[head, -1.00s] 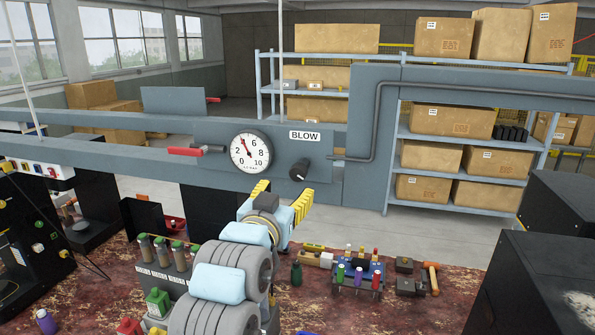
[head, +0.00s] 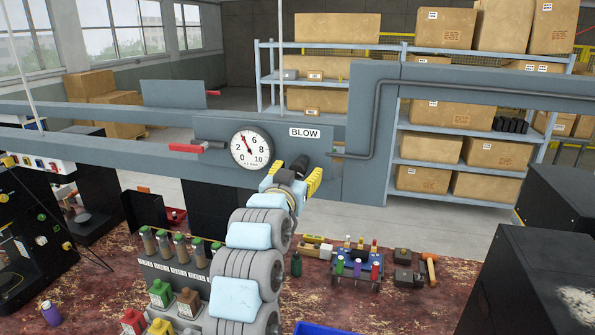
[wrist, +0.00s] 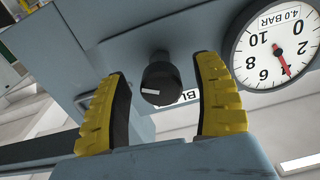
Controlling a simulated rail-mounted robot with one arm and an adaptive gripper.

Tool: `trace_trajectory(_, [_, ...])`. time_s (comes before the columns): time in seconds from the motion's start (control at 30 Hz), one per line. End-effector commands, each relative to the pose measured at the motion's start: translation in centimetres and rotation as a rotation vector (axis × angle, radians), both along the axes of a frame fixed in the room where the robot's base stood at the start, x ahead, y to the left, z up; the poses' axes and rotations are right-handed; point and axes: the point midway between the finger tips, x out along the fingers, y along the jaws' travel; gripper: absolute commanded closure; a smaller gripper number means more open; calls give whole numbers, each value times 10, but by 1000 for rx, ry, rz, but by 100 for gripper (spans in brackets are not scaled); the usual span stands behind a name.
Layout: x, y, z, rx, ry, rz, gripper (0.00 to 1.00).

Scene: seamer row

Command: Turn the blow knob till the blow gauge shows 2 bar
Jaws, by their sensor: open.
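In the wrist view the knob (wrist: 160,82) sits between my spread yellow fingers, with gaps on both sides. Its white mark points left there. My gripper (head: 292,179) is open and in front of the knob, partly covering it in the head view. The blow gauge (head: 251,149) is a white dial left of the knob. Its red needle points up and left, near 4. The wrist view shows the gauge (wrist: 278,45) turned over, with a 4.0 BAR readout.
A red-handled valve (head: 192,147) sticks out left of the gauge. A grey pipe (head: 374,125) runs along the panel on the right. Black machines stand at both sides.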

Motion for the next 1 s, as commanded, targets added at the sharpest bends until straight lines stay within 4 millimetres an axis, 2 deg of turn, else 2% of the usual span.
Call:
trace_trajectory(0.13, [0, 0, 0, 0, -1, 0, 34])
trace_trajectory(0.17, [0, 0, 0, 0, -1, 0, 40])
trace_trajectory(0.37, [0, 0, 1, 0, -1, 0, 97])
trace_trajectory(0.77, [0, 0, 0, -20, 4, 1, 99])
trace_trajectory(1.0, [0, 0, -1, -122, 31, 0, 99])
